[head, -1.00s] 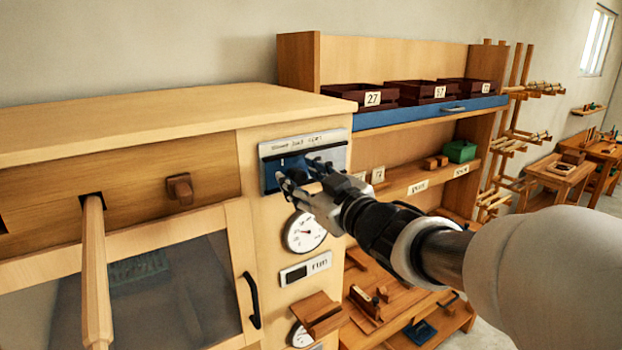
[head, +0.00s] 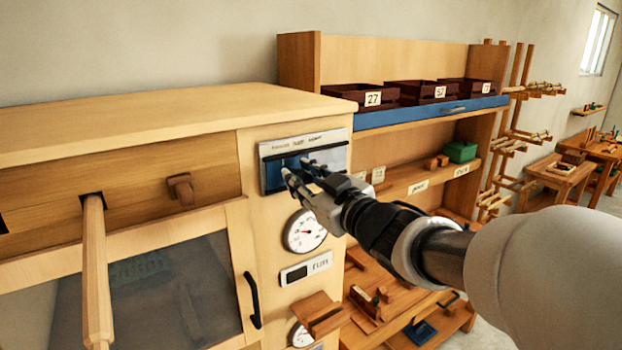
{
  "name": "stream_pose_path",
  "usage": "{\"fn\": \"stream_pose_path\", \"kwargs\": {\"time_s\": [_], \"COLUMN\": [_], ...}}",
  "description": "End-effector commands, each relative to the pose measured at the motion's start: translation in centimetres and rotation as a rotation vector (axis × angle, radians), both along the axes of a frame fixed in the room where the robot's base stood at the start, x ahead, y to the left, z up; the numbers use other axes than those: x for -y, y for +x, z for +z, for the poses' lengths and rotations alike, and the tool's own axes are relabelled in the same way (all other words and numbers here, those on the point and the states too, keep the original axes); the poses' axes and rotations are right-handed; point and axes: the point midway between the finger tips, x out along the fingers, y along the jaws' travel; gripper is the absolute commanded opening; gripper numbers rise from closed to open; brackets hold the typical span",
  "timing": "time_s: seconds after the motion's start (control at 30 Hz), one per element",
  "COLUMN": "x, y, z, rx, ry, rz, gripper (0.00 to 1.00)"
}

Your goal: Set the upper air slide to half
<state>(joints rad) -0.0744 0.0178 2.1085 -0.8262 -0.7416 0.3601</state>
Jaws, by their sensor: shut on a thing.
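The upper air slide (head: 273,178) is a blue strip in a silver-grey frame (head: 305,140) on the upper right of the wooden cabinet front. Small lettering runs along the top of the frame, with three words too blurred to read surely. My gripper (head: 297,172) is at the slide, its fingers pointing left onto the blue face. It is shut on the slide's grip, which the fingers hide. The fingers and wrist also cover the lower right of the slide, so its exact setting cannot be told.
Below the slide are a round dial (head: 305,231), a small display panel (head: 306,268) and a wooden block (head: 320,314). A black door handle (head: 252,300) is lower left. A shelf with dark numbered trays (head: 372,97) stands behind my arm at right.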

Motion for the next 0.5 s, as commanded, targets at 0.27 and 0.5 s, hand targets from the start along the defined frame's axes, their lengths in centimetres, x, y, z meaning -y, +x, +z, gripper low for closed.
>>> {"fn": "stream_pose_path", "kwargs": {"time_s": [0.27,0.5], "x": [3.2,3.3], "y": [2.1,2.2], "z": [0.2,0.0], "rx": [-0.001,-0.001], "ry": [-0.001,0.001], "rz": [-0.006,0.0], "gripper": [0.0,0.0]}}
